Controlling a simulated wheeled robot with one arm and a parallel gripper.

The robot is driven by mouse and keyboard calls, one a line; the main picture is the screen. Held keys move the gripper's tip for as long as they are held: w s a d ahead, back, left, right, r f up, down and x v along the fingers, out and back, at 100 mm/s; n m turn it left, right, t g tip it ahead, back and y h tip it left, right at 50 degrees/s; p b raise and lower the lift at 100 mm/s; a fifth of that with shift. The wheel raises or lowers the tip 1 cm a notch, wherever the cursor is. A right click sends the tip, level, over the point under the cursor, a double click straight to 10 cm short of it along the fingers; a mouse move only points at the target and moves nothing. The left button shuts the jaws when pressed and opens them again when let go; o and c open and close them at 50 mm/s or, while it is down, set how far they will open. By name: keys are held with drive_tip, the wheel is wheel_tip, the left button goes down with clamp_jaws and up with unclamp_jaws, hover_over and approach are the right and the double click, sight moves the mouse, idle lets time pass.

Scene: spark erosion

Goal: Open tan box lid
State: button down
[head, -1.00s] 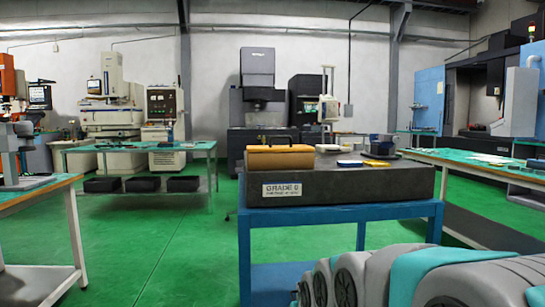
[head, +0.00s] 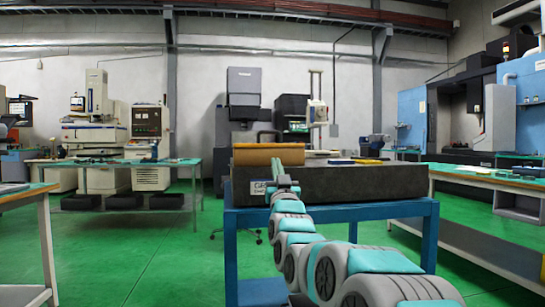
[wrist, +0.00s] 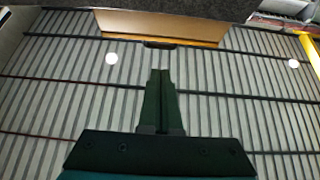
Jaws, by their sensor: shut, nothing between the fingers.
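The tan box (head: 262,157) sits shut at the left end of the dark slab, which is marked GRADE and stands on a blue stand. Its tan face also shows at the top of the wrist view (wrist: 160,24), with a small dark piece (wrist: 167,44) at its edge. My gripper (head: 276,162) is shut and empty, in front of the box. In the wrist view its fingers (wrist: 160,73) are together and point towards the dark piece, with a gap between. My gripper hides part of the box front and the slab label.
The dark slab (head: 355,183) carries yellow and blue items (head: 352,161) to the right of the box. The blue stand (head: 400,208) is below. Green-topped benches stand to the left (head: 125,164) and right (head: 480,178).

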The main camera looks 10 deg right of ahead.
approach(269, 133)
drive_tip(key=x, duration=0.3)
drive_tip(key=shift+w+f, duration=0.15)
drive_tip(key=shift+w+d+r, duration=0.1)
drive_tip(key=shift+w+r, duration=0.6)
drive_tip(key=shift+w, duration=0.3)
drive_tip(key=shift+w+r, duration=0.25)
drive_tip(key=shift+r, duration=0.1)
drive_tip(key=shift+w, duration=0.25)
drive_tip(key=shift+r, duration=0.3)
